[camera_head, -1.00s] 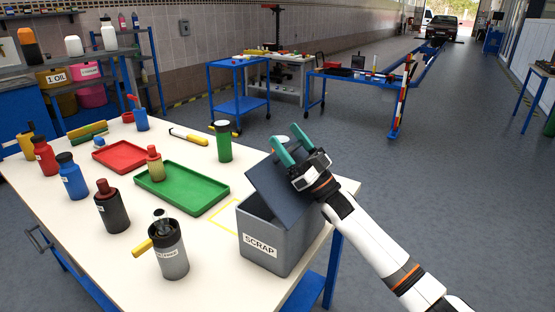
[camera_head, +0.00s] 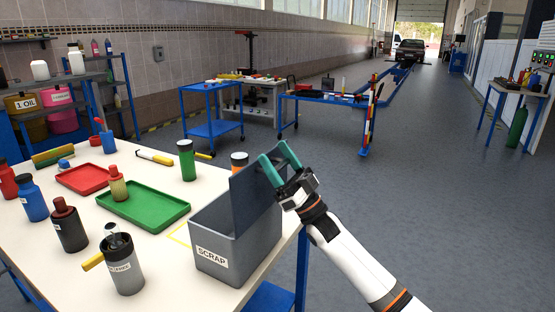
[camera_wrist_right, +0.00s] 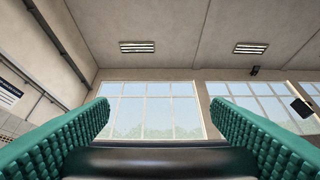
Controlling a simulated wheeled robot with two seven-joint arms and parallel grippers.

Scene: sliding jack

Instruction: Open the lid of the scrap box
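The scrap box (camera_head: 215,260) is a grey box with a "SCRAP" label at the near right of the white table (camera_head: 170,292). Its dark blue-grey lid (camera_head: 252,190) stands raised, close to upright, at the box's right side, and the box's opening shows. My right gripper (camera_head: 278,162) is at the lid's upper right edge, its teal fingers spread apart; I cannot tell exactly where it touches. In the right wrist view its ridged fingers (camera_wrist_right: 160,125) are wide apart, with a dark bar low between them. My left gripper is not in view.
A green tray (camera_head: 150,207), a red tray (camera_head: 82,180) and several bottles stand left of the box. A grey canister (camera_head: 124,265) with a yellow handle is near its left. Open floor lies to the right.

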